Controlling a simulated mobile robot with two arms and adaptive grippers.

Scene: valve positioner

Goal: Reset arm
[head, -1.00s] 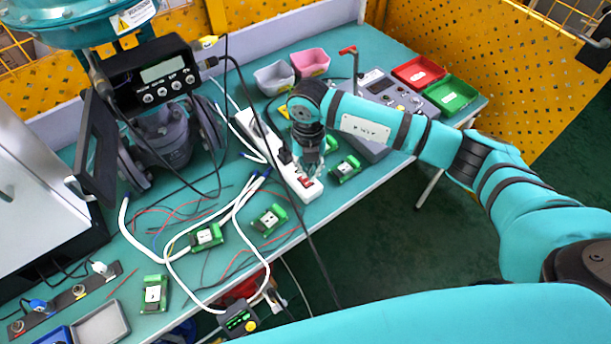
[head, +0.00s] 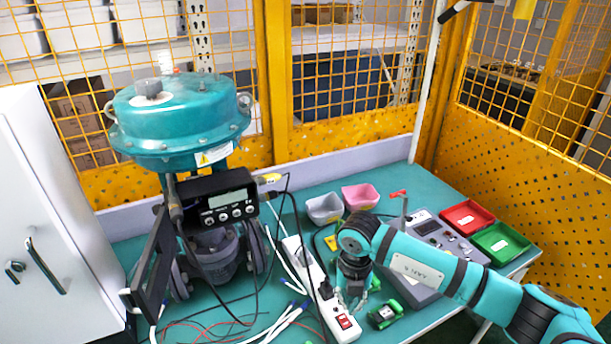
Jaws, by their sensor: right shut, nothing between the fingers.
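My right gripper (head: 351,302) is shut and empty, pointing down over the end of the white power strip (head: 309,266) near the strip's red switch (head: 345,321). I cannot tell whether the fingertips touch the strip. My right arm reaches in from the lower right. My left gripper is not in view. The valve (head: 182,120) with its teal dome stands at the left of the table, and the positioner with its display (head: 226,200) is fixed on its front.
A grey control box (head: 425,240) stands right of my gripper, with red (head: 467,217) and green (head: 501,243) trays behind it. Grey (head: 324,208) and pink (head: 360,197) bins stand at the back. Loose cables lie on the table. Yellow mesh fencing encloses the back and right.

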